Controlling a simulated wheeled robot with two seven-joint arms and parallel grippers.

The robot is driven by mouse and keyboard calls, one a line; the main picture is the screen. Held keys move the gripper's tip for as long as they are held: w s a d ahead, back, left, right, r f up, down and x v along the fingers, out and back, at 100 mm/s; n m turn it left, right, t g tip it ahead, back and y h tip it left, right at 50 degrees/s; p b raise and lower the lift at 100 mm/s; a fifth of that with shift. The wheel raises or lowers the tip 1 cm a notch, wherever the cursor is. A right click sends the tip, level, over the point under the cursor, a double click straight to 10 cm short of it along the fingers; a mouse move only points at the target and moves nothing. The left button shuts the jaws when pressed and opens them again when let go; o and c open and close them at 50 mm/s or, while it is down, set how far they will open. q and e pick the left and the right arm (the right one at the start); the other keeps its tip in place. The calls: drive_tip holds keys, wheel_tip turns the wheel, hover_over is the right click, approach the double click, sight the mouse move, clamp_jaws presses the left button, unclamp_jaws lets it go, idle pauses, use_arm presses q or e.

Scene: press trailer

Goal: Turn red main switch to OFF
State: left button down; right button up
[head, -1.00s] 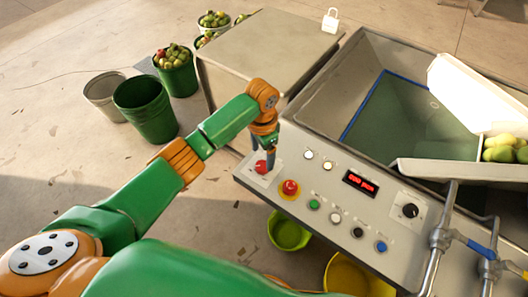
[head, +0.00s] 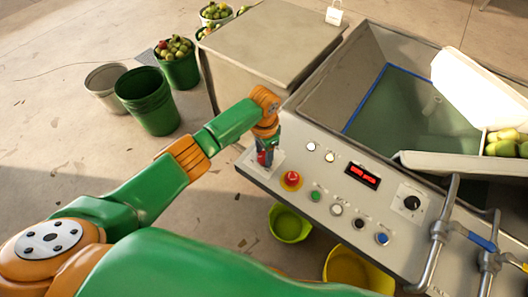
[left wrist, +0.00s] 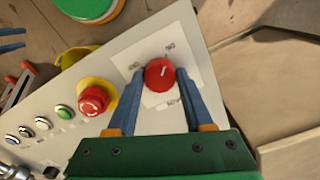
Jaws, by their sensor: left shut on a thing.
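The red main switch (left wrist: 159,74) is a round red knob with a white mark on a pale square plate at the panel's corner. In the left wrist view it sits between the fingertips of my left gripper (left wrist: 156,78), which is shut on it.
A red emergency stop button (head: 291,180) on a yellow base sits beside the switch. Several buttons, a red display (head: 363,175) and a black knob (head: 411,202) follow along the panel. Metal pipes (head: 440,235) rise at the right. Buckets (head: 150,103) stand on the floor.

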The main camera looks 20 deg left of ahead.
use_arm(q)
drive_tip(key=n+p, duration=0.2)
drive_tip(key=shift+r+n, duration=0.15)
drive_tip(key=shift+n, duration=0.25)
drive_tip(key=n+p, duration=0.2)
drive_tip(key=n, duration=0.2)
drive_tip(key=shift+n, duration=0.3)
drive_tip(key=n+p, duration=0.1)
drive_tip(key=n, duration=0.9)
drive_tip(key=shift+w+n, duration=0.1)
drive_tip(key=shift+n, duration=0.2)
drive_tip(key=shift+c, duration=1.5)
unclamp_jaws()
drive_tip(key=shift+f, duration=0.2)
